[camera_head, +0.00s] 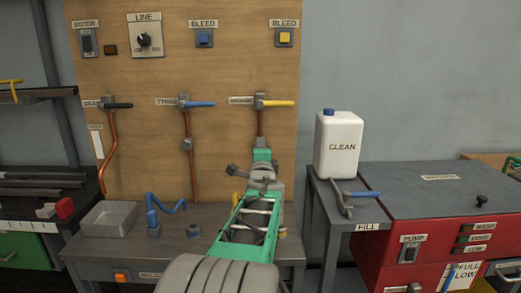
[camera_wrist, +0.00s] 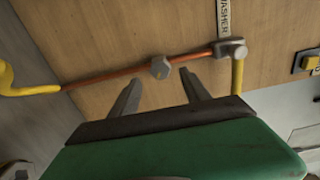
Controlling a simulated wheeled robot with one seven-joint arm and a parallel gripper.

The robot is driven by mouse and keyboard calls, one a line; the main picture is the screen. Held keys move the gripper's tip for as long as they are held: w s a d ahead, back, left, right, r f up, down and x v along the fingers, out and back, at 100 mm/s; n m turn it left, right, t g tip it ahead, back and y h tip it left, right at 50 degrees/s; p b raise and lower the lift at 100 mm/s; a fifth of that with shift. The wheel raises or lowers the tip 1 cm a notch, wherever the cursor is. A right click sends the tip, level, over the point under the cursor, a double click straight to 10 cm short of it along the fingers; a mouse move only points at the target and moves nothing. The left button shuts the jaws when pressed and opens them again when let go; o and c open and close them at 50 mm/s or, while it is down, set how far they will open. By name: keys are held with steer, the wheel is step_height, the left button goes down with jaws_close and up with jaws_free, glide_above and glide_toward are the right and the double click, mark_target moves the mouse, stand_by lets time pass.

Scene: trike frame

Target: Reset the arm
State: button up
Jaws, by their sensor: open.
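My gripper (camera_head: 262,154) is the green end of my arm in the middle of the head view, raised before the wooden board. In the wrist view its two dark fingers (camera_wrist: 160,76) are apart with nothing held between them. A copper pipe (camera_wrist: 105,77) with a grey fitting (camera_wrist: 160,68) runs across just beyond the fingertips. The pipe leads to a yellow-handled valve (camera_head: 275,103), which also shows in the wrist view (camera_wrist: 237,75), to the right of the fingers. The fingers look apart from the pipe, but the exact gap is hard to tell.
The wooden board (camera_head: 230,70) carries switches, a dial and two more valves. Below are a workbench (camera_head: 185,245), a grey tray (camera_head: 108,218) and a blue hose (camera_head: 165,207). At right are a white CLEAN jug (camera_head: 338,150) and a red cabinet (camera_head: 440,235).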

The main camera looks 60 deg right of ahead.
steer(key=shift+v, duration=0.9)
steer(key=w+a+f+n+t+y+p, duration=0.2)
steer(key=w+a+n+y+p, duration=0.4)
steer(key=w+a, duration=0.6)
steer(key=w+a+f+n+y+p, duration=0.1)
steer(key=w+a+n+y, duration=0.15)
steer(key=a, duration=0.45)
steer(key=w+a+f+n+g+y+p, duration=0.1)
steer(key=w+a+n, duration=0.1)
steer(key=a+n, duration=0.35)
steer(key=w+a+f+n+y+p, duration=0.1)
steer(key=w+a+n+y, duration=0.1)
steer(key=a, duration=0.6)
steer(key=s+a+f+n+g+y+p, duration=0.1)
steer(key=s+a+n, duration=0.3)
steer(key=a, duration=0.4)
steer(key=s+a+f+n+g+y+p, duration=0.2)
steer(key=s+a+n, duration=0.3)
steer(key=a, duration=0.4)
steer(key=s+a+f+n+g+y+p, duration=0.1)
steer(key=s+a+n+g+p, duration=0.2)
steer(key=a+n, duration=0.3)
steer(key=s+a, duration=0.1)
steer(key=a, duration=0.1)
steer(key=shift+s+a+f+p, duration=0.2)
steer(key=shift+a+p, duration=0.1)
steer(key=shift+p, duration=0.1)
